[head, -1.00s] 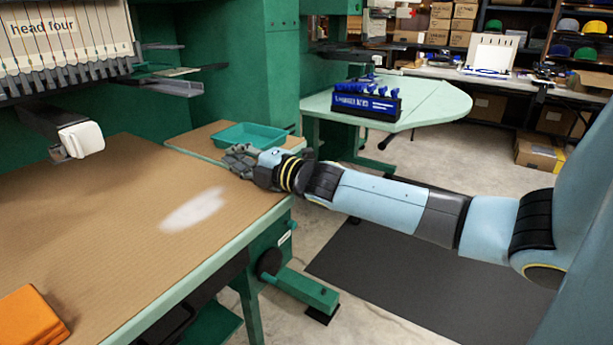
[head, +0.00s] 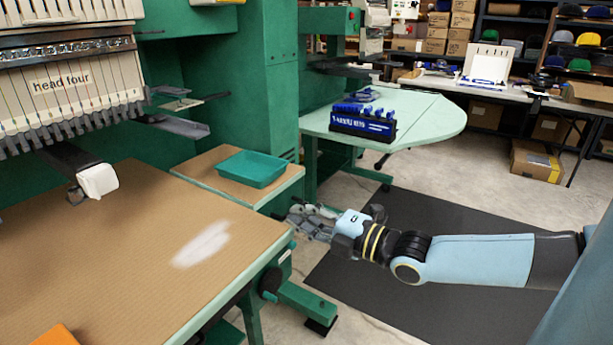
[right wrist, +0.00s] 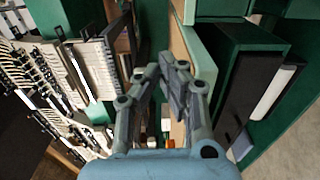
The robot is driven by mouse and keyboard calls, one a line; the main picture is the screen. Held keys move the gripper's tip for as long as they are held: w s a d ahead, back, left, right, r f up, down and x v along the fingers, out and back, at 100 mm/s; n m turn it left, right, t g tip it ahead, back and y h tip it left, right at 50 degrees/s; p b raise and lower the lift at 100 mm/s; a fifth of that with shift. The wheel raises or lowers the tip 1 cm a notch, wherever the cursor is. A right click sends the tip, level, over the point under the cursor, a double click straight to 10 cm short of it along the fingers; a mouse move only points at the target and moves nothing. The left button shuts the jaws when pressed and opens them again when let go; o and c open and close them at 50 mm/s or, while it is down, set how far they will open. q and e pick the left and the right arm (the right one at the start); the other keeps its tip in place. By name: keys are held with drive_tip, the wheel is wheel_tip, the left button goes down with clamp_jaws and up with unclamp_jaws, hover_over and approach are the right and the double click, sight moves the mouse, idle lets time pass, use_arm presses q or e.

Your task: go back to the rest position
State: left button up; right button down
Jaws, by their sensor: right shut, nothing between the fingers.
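My right gripper (head: 308,222) is just off the right edge of the tan worktable (head: 120,250), over the floor side, with its arm reaching in from the right. In the right wrist view its fingers (right wrist: 168,75) are closed together and hold nothing. My left gripper does not show in either view.
A teal tray (head: 252,168) sits on a small side table behind the gripper. A blue rack (head: 362,122) stands on the pale green table (head: 430,120). The embroidery head (head: 70,90) is at the upper left. A dark mat (head: 440,215) covers open floor.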

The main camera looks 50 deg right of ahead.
drive_tip(key=shift+s, duration=0.4)
drive_tip(key=s+f+m+g+h, duration=0.1)
drive_tip(key=s+f+m+g, duration=0.25)
drive_tip(key=f, duration=0.45)
drive_tip(key=s+d+f+m+g+h, duration=0.1)
drive_tip(key=s+f+m+g, duration=0.2)
drive_tip(key=f, duration=0.6)
drive_tip(key=s+f+m+g+h, duration=0.1)
drive_tip(key=s+f+m, duration=0.2)
drive_tip(key=s+f, duration=0.35)
drive_tip(key=s+a+f+m+g, duration=0.4)
drive_tip(key=s+f, duration=0.5)
drive_tip(key=s, duration=0.3)
drive_tip(key=s+a+f+m+g+y, duration=0.1)
drive_tip(key=s+a+f+m+g, duration=0.4)
drive_tip(key=s+a+f, duration=0.4)
drive_tip(key=s, duration=0.2)
drive_tip(key=shift+s+f+g, duration=0.3)
drive_tip(key=shift+s+g, duration=0.05)
